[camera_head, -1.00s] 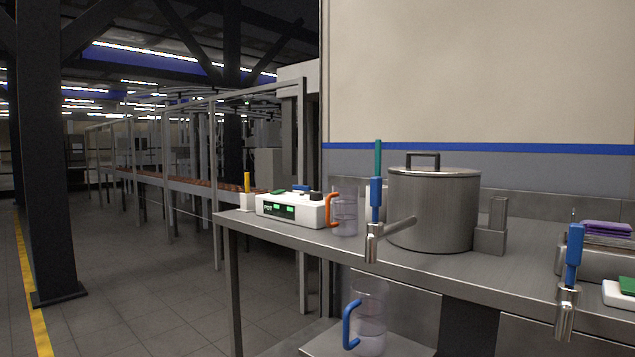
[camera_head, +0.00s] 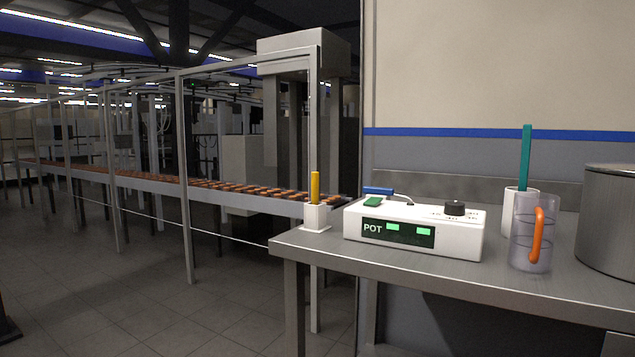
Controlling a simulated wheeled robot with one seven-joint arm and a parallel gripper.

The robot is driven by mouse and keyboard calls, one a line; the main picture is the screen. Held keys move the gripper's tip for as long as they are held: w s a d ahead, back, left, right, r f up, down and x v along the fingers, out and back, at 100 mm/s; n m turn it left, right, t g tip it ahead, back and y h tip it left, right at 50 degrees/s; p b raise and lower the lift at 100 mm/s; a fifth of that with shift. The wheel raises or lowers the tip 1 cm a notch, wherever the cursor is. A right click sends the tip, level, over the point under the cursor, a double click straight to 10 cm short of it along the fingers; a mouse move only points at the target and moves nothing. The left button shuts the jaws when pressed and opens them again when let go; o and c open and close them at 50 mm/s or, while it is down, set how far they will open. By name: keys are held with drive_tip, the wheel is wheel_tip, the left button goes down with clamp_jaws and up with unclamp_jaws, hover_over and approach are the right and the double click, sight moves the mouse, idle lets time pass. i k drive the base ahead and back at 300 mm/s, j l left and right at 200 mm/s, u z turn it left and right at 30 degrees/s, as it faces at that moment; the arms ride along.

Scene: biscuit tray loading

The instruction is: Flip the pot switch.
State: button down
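A white control box (camera_head: 462,238) labelled POT sits near the left end of the steel counter. Its dark front panel shows two lit green displays. On its top are a green rocker-like piece (camera_head: 373,201) at the left, a blue lever-like handle (camera_head: 379,190) at the rear left and a black knob (camera_head: 454,208) at the right. I cannot tell for sure which of these is the pot switch. The steel pot (camera_head: 612,225) stands at the right edge, partly cut off. My gripper is not in view.
The steel counter (camera_head: 430,278) has a free front strip. A clear jug with an orange handle (camera_head: 537,235), a white holder with a teal stick (camera_head: 526,160) and a small white holder with a yellow stick (camera_head: 315,188) stand on it. A conveyor (camera_head: 150,186) runs behind left. Floor left is open.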

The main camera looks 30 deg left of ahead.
sight(373, 201)
drive_tip(key=j, duration=1.35)
